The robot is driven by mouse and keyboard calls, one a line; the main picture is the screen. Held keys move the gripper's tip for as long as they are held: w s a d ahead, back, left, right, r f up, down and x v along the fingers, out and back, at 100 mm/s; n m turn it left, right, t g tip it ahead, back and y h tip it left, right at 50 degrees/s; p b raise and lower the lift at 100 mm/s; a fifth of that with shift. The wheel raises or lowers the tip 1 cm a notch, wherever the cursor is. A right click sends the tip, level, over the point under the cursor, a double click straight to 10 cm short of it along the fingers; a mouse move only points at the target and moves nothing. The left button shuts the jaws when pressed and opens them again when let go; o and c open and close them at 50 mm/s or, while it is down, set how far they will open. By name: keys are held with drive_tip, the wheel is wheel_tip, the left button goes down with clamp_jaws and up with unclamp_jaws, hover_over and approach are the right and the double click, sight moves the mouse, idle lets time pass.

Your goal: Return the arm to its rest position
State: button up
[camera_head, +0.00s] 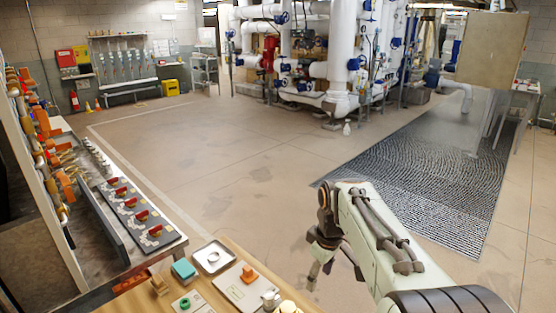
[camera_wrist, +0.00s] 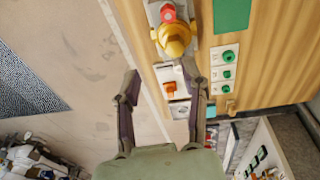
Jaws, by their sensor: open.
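My gripper (camera_head: 322,262) is at the lower middle of the head view, at the end of my pale arm, in the air beside the right end of the wooden table (camera_head: 225,304). In the wrist view its two dark fingers (camera_wrist: 163,98) are spread apart, with nothing held between them. Beyond the fingers, the wrist view shows the table edge, an orange block (camera_wrist: 170,88) on a light plate, and a yellow knob-like part with a red top (camera_wrist: 175,38). Whether the fingers touch anything cannot be told, but they look clear.
The table holds a teal block (camera_head: 184,269), a tray with a ring (camera_head: 213,257) and an orange-handled plate (camera_head: 245,285). White pipework (camera_head: 340,60) stands at the back. A dark grate (camera_head: 430,175) lies right. The middle floor is open.

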drive_tip(key=s+r+m+t, duration=0.1)
drive_tip(key=s+r, duration=0.2)
drive_tip(key=s, duration=0.4)
drive_tip(key=s+r+m, duration=0.1)
drive_tip(key=s+r, duration=0.2)
drive_tip(key=s, duration=0.4)
drive_tip(key=s+f+m+g, duration=0.2)
drive_tip(key=s+f+m, duration=0.3)
drive_tip(key=s, duration=0.9)
wheel_tip(320, 180, down, 3)
drive_tip(key=shift+a+r+m+g, duration=0.15)
drive_tip(key=shift+a+m+g, duration=0.05)
drive_tip(key=shift+m+g, duration=0.2)
drive_tip(key=shift+s, duration=0.1)
